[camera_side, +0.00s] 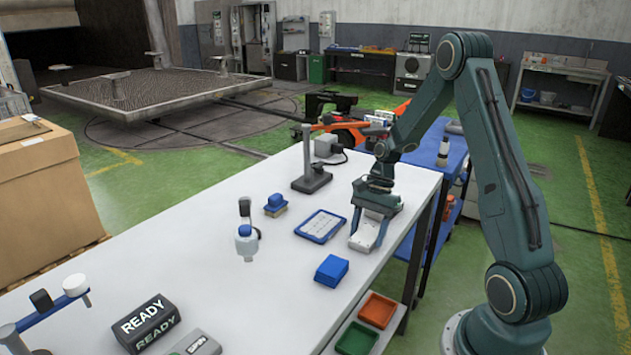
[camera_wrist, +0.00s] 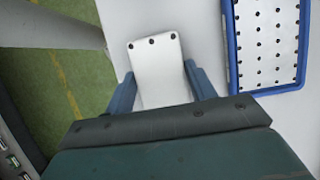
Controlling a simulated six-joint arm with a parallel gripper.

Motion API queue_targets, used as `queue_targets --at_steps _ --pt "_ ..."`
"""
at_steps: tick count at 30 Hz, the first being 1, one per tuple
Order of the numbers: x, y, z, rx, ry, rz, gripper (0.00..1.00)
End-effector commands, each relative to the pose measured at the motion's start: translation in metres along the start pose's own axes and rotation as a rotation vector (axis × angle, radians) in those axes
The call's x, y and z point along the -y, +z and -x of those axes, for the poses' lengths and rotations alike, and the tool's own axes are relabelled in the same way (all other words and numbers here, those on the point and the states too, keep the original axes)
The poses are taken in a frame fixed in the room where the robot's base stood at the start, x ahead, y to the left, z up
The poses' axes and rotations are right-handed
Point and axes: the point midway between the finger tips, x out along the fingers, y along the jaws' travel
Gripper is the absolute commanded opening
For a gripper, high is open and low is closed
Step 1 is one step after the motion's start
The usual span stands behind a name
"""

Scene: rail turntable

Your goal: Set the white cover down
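The white cover (camera_wrist: 158,72) is a pale plate with several dark dots along its far edge. In the wrist view it lies between the two blue-grey fingers of my gripper (camera_wrist: 159,68), which meet its sides. In the side view my gripper (camera_side: 369,222) points down over the right part of the white table, with the cover (camera_side: 364,238) between its fingers. The cover is at or just above the table top; I cannot tell whether it touches. The near part of the cover is hidden by my gripper in the wrist view.
A blue-rimmed tray with a dotted white face (camera_side: 297,231) lies close left of the cover. A blue box (camera_side: 331,270) and a blue-topped brush (camera_side: 275,205) are nearby. A stand (camera_side: 311,178) rises behind.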

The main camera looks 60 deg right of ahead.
Motion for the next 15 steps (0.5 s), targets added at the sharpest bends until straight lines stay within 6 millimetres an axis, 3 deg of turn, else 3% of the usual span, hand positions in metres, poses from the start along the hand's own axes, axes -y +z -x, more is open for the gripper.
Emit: queue_targets --at_steps 3,15 --pt "-0.0003 0.0001 -0.0002 0.0 0.001 -0.001 0.74" --pt "-0.0003 0.0013 0.0033 0.0 0.001 0.0 0.74"
